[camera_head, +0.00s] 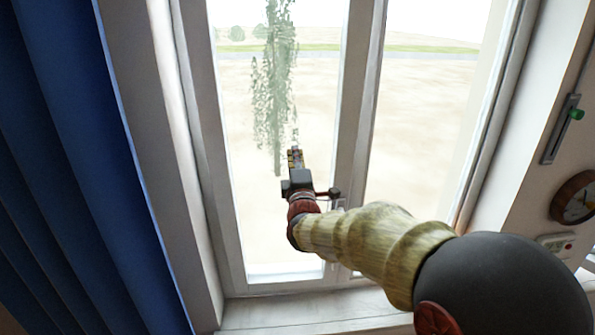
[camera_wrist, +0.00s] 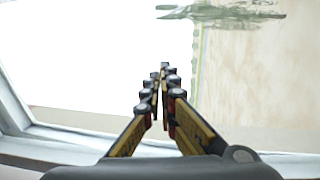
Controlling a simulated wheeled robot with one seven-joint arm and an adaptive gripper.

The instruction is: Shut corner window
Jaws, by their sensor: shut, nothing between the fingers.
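The corner window (camera_head: 356,120) is white-framed and fills the middle of the head view, with a left pane and a right pane. I cannot tell from its frame how far either sash stands open. My gripper (camera_head: 295,155) is in front of the left pane, left of the middle upright, with its fingers pointing away from me. It is shut and empty. In the wrist view the fingers (camera_wrist: 161,82) are together, with bright outdoors beyond and pale frame pieces (camera_wrist: 60,145) below and left. My forearm hides the lower middle of the window.
A blue curtain (camera_head: 75,150) hangs at the left. A white sill (camera_head: 290,312) runs below the window. On the right wall are a green-knobbed slider (camera_head: 575,114), a round clock (camera_head: 577,200) and a small white box (camera_head: 556,243). A tree (camera_head: 275,80) stands outside.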

